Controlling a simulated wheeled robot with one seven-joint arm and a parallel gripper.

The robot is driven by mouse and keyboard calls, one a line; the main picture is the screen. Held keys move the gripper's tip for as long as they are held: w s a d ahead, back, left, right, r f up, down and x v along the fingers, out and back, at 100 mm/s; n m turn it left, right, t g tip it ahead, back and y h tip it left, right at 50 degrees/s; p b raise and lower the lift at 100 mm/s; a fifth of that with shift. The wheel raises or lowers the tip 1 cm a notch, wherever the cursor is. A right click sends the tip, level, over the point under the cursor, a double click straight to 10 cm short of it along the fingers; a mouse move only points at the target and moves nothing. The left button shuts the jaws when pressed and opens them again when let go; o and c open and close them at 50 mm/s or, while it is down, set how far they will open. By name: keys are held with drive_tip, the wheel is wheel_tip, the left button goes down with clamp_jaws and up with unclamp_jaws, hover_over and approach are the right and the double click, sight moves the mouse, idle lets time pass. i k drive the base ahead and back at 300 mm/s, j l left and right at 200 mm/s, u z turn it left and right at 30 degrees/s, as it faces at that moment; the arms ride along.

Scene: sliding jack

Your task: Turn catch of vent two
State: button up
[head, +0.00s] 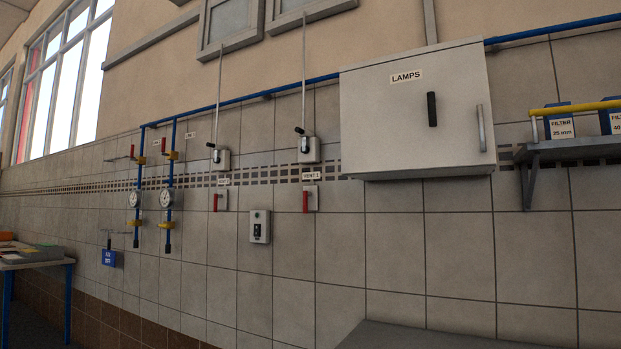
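Two matching vent stations are on the tiled wall in the head view. The right one has a small plate with a red catch handle (305,201) hanging down, under a label (312,175) that seems to read VENT 1. The left one has a similar plate and red catch handle (216,202), also hanging down; its label (223,182) is too small to read. Above each is a crank box, the right one (309,150) and the left one (222,159), with a rod rising to a high vent panel. My gripper is not in view.
A grey LAMPS cabinet (415,110) juts out on the right. A shelf (575,148) holds filter boxes. Blue pipes with gauges (166,198) stand left of the vents. A switch box (259,226) sits low between the catches. A table (35,263) is at far left.

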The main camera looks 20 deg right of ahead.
sight(216, 196)
drive_tip(key=i+j+u, duration=0.15)
drive_tip(key=i+j, duration=0.2)
drive_tip(key=i+j+u, duration=0.15)
drive_tip(key=i, duration=0.4)
drive_tip(key=i+j+u, duration=0.15)
drive_tip(key=i+j, duration=0.2)
drive_tip(key=i, duration=0.15)
